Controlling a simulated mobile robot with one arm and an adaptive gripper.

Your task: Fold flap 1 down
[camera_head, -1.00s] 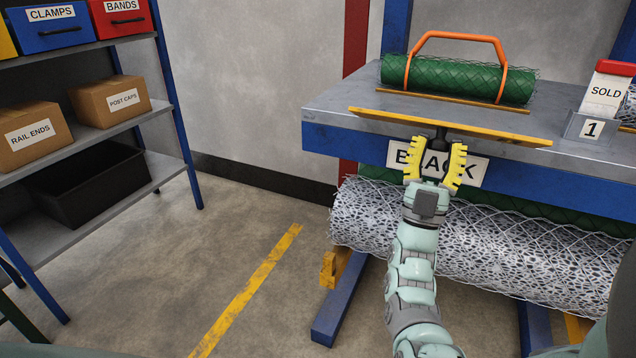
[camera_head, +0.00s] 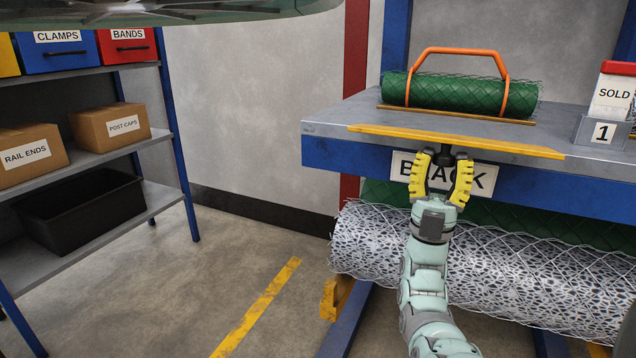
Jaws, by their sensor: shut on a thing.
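A SOLD card with a red top (camera_head: 612,92) stands upright behind a grey stand marked 1 (camera_head: 603,131), at the right of the bench.
A green mesh roll with an orange handle (camera_head: 460,92) lies on the grey bench (camera_head: 330,117). A BLACK sign (camera_head: 484,178) and a large silver mesh roll (camera_head: 520,285) are below. A shelf rack (camera_head: 175,130) stands left. The floor between is clear.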

